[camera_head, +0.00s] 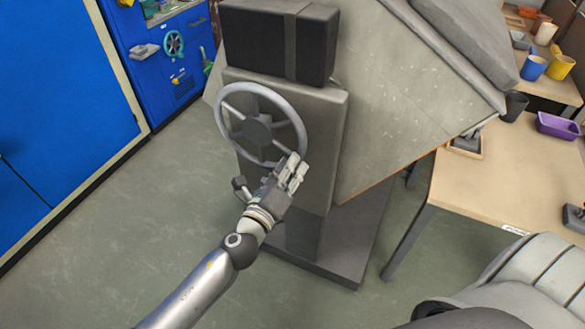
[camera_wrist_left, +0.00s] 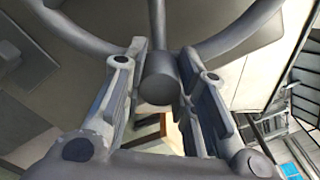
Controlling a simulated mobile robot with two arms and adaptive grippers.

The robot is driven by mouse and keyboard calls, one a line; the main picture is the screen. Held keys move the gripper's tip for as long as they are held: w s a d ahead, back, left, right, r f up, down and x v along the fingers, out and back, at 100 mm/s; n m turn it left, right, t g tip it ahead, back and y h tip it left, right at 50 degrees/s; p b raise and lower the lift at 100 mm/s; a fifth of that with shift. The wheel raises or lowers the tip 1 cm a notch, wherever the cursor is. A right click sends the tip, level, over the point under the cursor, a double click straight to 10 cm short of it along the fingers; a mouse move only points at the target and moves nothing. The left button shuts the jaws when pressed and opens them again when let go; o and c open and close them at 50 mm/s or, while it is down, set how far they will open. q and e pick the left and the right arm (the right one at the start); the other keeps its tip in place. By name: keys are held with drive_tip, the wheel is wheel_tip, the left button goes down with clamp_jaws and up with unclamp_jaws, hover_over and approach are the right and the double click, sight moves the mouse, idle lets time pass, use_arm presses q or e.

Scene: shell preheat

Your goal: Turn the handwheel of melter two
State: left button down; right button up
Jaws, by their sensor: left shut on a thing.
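The grey handwheel (camera_head: 258,128) is upright on the front of a grey stand, with a dark hub and a round rim. My left gripper (camera_head: 293,168) is at the lower right of its rim. In the left wrist view the gripper's two fingers (camera_wrist_left: 165,76) are on either side of a round grey grip (camera_wrist_left: 160,84) on the handwheel's rim, shut on it. The fingers hide part of the rim in the head view. My right gripper is not in view.
A large grey slanted housing (camera_head: 405,95) is behind the stand. A wooden table (camera_head: 475,195) on the right bears a purple bin (camera_head: 557,126) and cups. Blue cabinets (camera_head: 60,90) are on the left, with a small teal wheel (camera_head: 173,43). Open floor (camera_head: 130,235) lies between.

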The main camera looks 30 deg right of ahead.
use_arm(q)
drive_tip(key=shift+a+f, duration=0.1)
drive_tip(key=shift+f, duration=0.25)
drive_tip(key=c, duration=1.4)
unclamp_jaws()
drive_tip(key=shift+w, duration=0.1)
drive_tip(key=shift+o, duration=1.3)
drive_tip(key=shift+r, duration=0.15)
drive_tip(key=v, duration=1.2)
